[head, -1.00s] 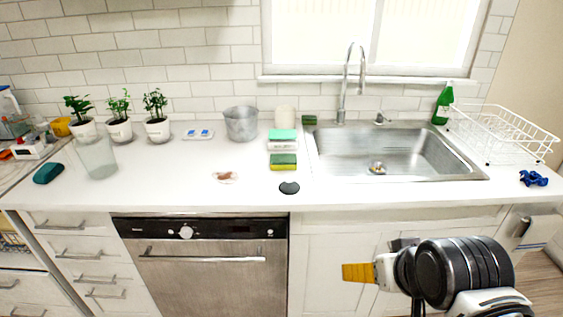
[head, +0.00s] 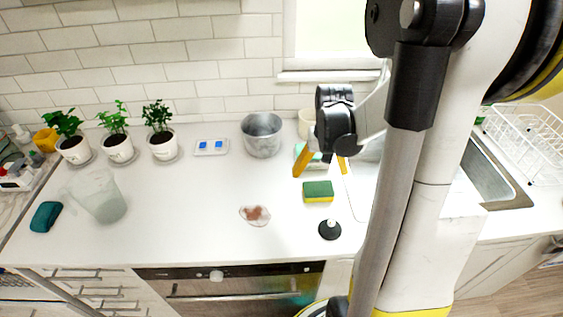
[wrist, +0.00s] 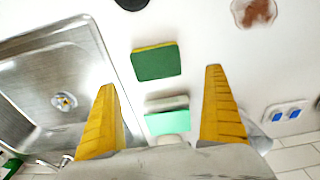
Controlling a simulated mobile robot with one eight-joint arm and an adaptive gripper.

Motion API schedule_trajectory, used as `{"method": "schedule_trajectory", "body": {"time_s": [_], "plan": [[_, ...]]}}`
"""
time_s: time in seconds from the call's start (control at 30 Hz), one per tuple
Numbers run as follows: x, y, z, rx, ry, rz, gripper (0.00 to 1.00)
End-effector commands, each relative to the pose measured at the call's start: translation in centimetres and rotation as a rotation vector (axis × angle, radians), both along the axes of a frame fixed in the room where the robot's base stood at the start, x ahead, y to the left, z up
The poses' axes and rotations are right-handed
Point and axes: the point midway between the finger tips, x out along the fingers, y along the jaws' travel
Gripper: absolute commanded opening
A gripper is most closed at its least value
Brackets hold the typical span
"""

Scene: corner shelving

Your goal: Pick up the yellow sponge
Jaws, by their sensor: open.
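The yellow sponge with a dark green top (head: 318,191) lies flat on the white counter, left of the sink. In the wrist view its green face (wrist: 156,63) shows with a thin yellow edge, ahead of and between the two fingers. My gripper (head: 320,168) is above the counter, behind the sponge in the head view, with its orange-yellow fingers apart and nothing between them. In the wrist view, my gripper (wrist: 160,85) also shows open and empty. The sponge is apart from both fingers.
A mint-green sponge (wrist: 168,122) is near the yellow sponge. A black round stopper (head: 330,229) and a brown-stained patch (head: 255,215) lie in front. A metal pot (head: 262,135) stands behind. The sink (wrist: 55,85) is alongside. Open counter lies to the left.

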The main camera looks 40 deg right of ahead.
Motion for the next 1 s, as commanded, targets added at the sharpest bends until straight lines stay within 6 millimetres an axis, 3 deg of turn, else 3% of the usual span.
{"method": "schedule_trajectory", "body": {"time_s": [0.2,0.47,0.7,0.97,1.0], "plan": [[0.4,-0.2,-3.9,-0.001,-0.001,0.001,1.0],[0.6,-0.4,-5.7,-0.001,-0.002,0.002,1.0],[1.0,-0.9,-9.4,-0.001,-0.002,0.002,1.0],[1.0,-0.9,-9.7,-0.001,-0.002,0.002,1.0],[1.0,-0.9,-9.7,-0.001,-0.002,0.002,0.88]]}}
